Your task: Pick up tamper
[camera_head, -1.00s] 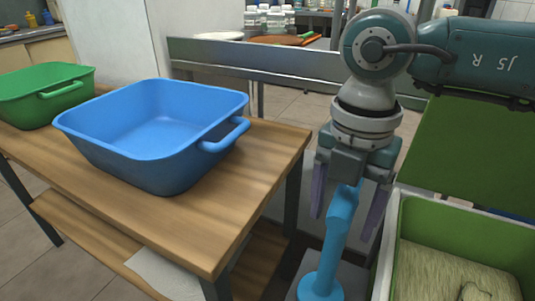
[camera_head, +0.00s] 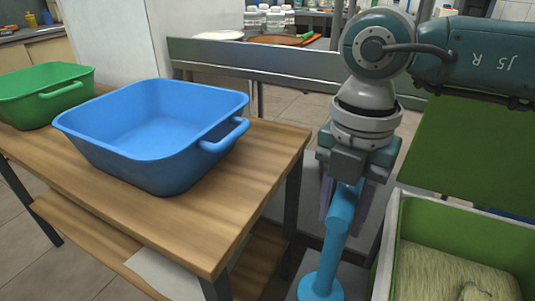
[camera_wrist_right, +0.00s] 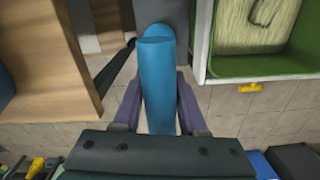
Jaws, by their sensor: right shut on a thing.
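The tamper (camera_head: 336,235) is a blue rod with a round foot, standing upright on a dark grey surface between the wooden table and the green-lined bin in the head view. My right gripper (camera_head: 341,205) points down over its upper part, with a purple finger on either side, shut on it. In the right wrist view the tamper (camera_wrist_right: 158,85) runs between the two fingers of my right gripper (camera_wrist_right: 160,110). My left gripper is not in view.
A blue tub (camera_head: 150,176) and a green tub (camera_head: 45,95) stand on the wooden table (camera_head: 255,190) at left. The green-lined bin (camera_head: 430,225) is close on the right. A metal rail (camera_head: 260,60) runs behind.

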